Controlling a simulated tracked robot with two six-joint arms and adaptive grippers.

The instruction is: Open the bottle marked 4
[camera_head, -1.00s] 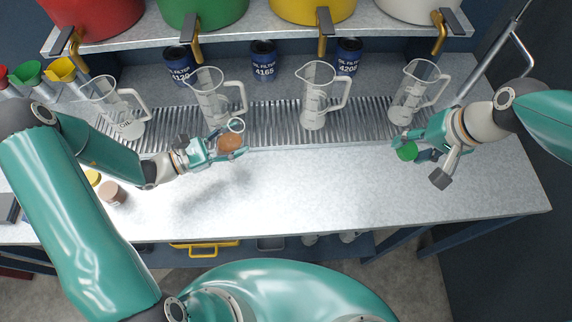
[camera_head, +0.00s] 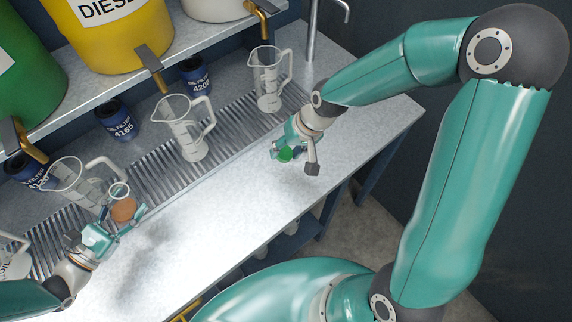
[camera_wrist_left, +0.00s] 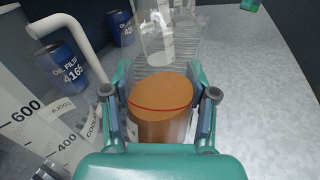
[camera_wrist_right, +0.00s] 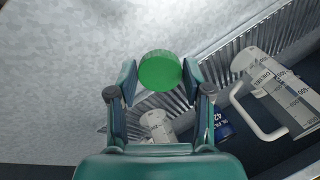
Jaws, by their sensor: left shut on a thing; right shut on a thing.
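My left gripper (camera_head: 121,218) is shut on a clear bottle (camera_head: 119,190) holding brown-orange contents, in front of a measuring jug. No lid shows on its round rim in the head view. In the left wrist view the bottle (camera_wrist_left: 160,108) sits between the fingers as a brown cylinder with a red line; no number is readable on it. My right gripper (camera_head: 287,150) is shut on a green cap (camera_wrist_right: 160,70), held in the air over the right part of the bench. The cap also shows in the head view (camera_head: 285,155). It is well apart from the held bottle.
Clear measuring jugs (camera_head: 186,128) (camera_head: 268,78) stand along a slotted drain grate (camera_head: 233,120). Blue oil filter cans (camera_head: 118,120) stand behind. Large coloured drums (camera_head: 120,35) with taps overhang from the shelf. The bench top (camera_head: 215,220) is clear between the grippers.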

